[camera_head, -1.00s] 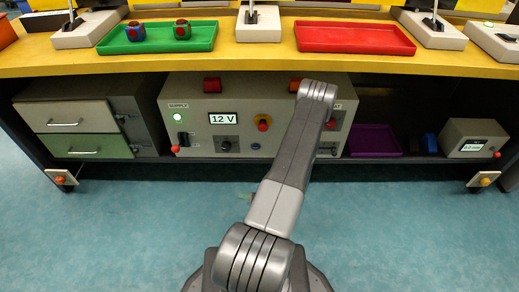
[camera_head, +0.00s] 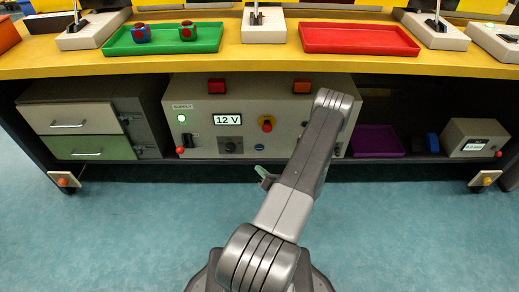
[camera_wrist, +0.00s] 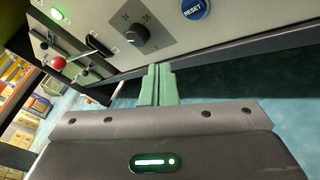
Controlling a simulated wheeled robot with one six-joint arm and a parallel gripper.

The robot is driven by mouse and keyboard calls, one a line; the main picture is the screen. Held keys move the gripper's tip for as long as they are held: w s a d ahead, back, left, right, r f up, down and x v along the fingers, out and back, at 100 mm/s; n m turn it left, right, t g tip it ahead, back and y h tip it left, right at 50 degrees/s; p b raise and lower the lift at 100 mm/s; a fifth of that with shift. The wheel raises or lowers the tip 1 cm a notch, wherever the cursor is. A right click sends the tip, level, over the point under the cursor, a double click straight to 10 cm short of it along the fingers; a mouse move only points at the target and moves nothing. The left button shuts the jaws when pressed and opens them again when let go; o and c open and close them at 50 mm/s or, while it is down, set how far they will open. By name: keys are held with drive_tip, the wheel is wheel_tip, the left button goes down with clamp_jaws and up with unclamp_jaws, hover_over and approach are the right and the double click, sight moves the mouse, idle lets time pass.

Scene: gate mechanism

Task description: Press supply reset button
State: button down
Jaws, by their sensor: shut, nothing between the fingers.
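The supply panel (camera_head: 200,150) is a grey box under the bench with a lit green lamp (camera_head: 188,116) and a display reading 12 V (camera_head: 227,119). The blue reset button (camera_head: 259,147) is low on its front. In the wrist view the button, lettered RESET (camera_wrist: 195,9), is at the top edge, partly cut off. My gripper (camera_wrist: 158,68) has its green fingers shut together and empty, below and left of the button in that view and apart from it. In the head view my gripper (camera_head: 262,172) shows just below the button, partly hidden by my arm.
A red-tipped lever (camera_head: 181,150) is at lower left. The yellow bench top (camera_head: 240,64) overhangs the panel. A dark shelf edge (camera_wrist: 240,52) runs below the panel.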

drive_tip(key=b, duration=0.1)
approach(256, 149)
drive_tip(key=w+a, duration=0.2)
drive_tip(key=a, duration=0.2)
drive_tip(key=shift+w+d+f, duration=0.1)
drive_tip(key=shift+w+f, duration=0.15)
drive_tip(key=shift+w, duration=0.5)
drive_tip(key=shift+w+b, duration=0.15)
drive_tip(key=shift+b, duration=0.25)
idle(0.9)
drive_tip(key=shift+w, duration=0.3)
drive_tip(key=shift+w+b, duration=0.4)
drive_tip(key=shift+b, duration=0.1)
idle(0.6)
drive_tip(key=shift+s, duration=0.85)
drive_tip(key=shift+s, duration=2.5)
